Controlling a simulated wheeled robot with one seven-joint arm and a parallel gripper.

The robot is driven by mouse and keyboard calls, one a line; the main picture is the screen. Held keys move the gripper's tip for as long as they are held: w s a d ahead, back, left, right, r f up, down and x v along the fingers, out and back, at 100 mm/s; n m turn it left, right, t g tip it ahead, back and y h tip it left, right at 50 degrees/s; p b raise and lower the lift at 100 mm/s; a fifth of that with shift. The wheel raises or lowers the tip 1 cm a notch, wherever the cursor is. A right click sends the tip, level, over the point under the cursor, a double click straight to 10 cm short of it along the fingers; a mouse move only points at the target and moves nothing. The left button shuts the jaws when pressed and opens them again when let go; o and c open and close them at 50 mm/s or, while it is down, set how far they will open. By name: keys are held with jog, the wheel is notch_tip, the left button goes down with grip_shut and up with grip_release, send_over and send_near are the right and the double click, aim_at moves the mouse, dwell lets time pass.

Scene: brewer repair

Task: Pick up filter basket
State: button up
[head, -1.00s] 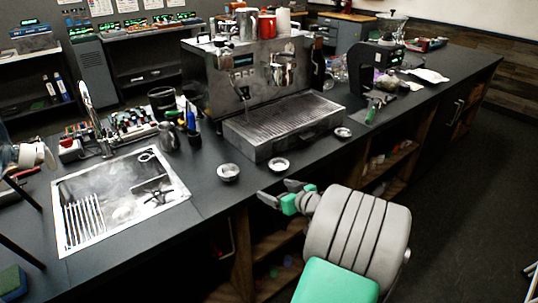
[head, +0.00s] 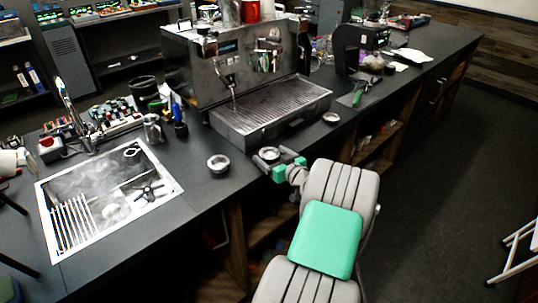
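Three small round metal filter baskets are on the dark counter in front of the espresso machine (head: 247,82). One filter basket (head: 218,163) stands to the left, another (head: 331,118) to the right, close to the machine's drip tray. The middle filter basket (head: 269,154) is at my gripper (head: 270,157), whose grey fingers with green parts reach in from the right front and lie around it. The fingers partly hide this basket. I cannot tell whether they touch it or have closed on it.
A sink panel (head: 52,180) with tools in it is at the left. A metal pitcher (head: 154,129) and bottles stand behind the left basket. The drip tray (head: 270,104) rises behind my gripper. The counter's front edge runs under my arm.

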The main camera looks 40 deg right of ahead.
jog(key=c, duration=1.3)
jog(key=shift+r, duration=0.1)
